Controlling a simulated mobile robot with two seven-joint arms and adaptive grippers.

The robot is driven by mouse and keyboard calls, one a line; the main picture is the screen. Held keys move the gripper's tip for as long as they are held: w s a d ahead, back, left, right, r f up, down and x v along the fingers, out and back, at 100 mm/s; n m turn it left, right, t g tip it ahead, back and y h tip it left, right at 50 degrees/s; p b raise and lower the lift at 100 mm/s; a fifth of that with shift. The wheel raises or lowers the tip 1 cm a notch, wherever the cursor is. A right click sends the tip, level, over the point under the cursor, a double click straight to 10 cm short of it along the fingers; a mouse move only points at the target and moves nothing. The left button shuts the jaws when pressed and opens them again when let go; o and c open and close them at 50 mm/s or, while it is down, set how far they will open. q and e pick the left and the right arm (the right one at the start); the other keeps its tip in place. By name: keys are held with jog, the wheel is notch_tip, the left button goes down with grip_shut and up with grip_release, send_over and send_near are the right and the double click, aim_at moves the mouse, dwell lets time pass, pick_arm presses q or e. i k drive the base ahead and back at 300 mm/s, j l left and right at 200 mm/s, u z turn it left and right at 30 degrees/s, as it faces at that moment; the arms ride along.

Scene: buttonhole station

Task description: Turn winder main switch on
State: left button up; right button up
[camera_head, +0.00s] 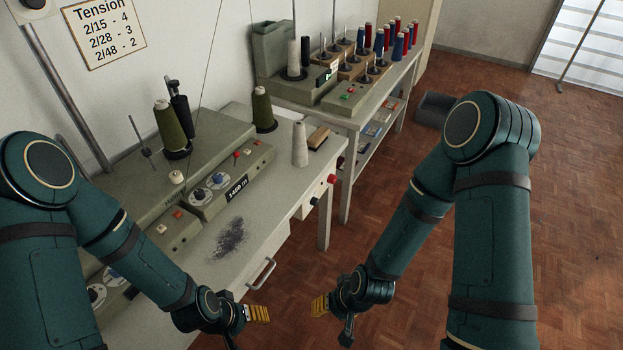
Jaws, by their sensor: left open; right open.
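A grey-green machine (130,160) with yarn cones stands on the near bench, against the wall. Its front panel (243,172) has dials, small buttons and a dark label with white lettering. A second grey-green machine (300,88) with a lit green spot stands on the far bench. A small box with a green and a red button (347,97) is beside it. I cannot tell which control is the winder main switch, or its position. My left gripper (260,314) is open and empty by the near bench's front edge. My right gripper (319,306) is open and empty over the floor. Both are apart from the controls.
A red knob (332,179) and a dark knob (314,201) stick out from the near bench's end. A drawer handle (262,273) juts from its front. Cones (300,145) stand on the benches. Floor (400,160) to the right is mostly clear; a grey bin (436,107) stands there.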

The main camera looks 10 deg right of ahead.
aim_at(332, 179)
jog(key=u, duration=0.2)
jog(key=i+l+u, duration=0.1)
jog(key=l+u, duration=0.25)
jog(key=i+l+u, duration=0.1)
jog(key=l+u, duration=0.2)
jog(key=l, duration=0.2)
jog(key=l+u, duration=0.25)
jog(key=l, duration=0.75)
jog(key=l+u, duration=0.1)
jog(key=l, duration=2.3)
